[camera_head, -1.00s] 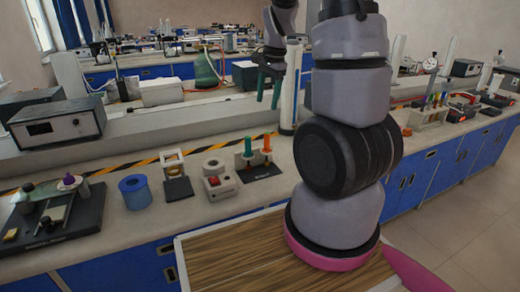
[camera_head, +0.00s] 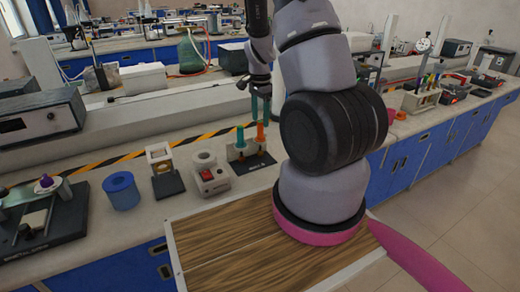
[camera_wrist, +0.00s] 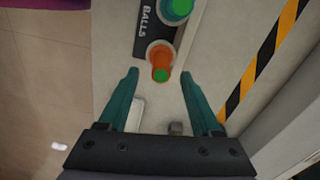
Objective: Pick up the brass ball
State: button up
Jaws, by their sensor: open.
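My gripper (camera_head: 260,108) is open, with its teal fingers pointing down above the BALLS stand (camera_head: 259,161). In the wrist view the fingertips of my gripper (camera_wrist: 159,74) are on either side of the orange post (camera_wrist: 160,53), which has a green end. The orange post also shows in the head view (camera_head: 261,132). The green post (camera_wrist: 176,9) stands beside it, outside the fingers. Nothing is held. I cannot make out a brass ball for certain in either view.
A red-switched box (camera_head: 210,180), a small framed stand (camera_head: 165,172) and a blue ring (camera_head: 121,190) stand left of the posts. A dark device (camera_head: 45,225) with a purple knob is farther left. Striped tape (camera_wrist: 262,62) runs along the bench behind.

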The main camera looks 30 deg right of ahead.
aim_at(260, 122)
jog(key=shift+w+f, duration=0.1)
jog(key=shift+f, duration=1.45)
grip_shut()
notch_tip(260, 122, up, 12)
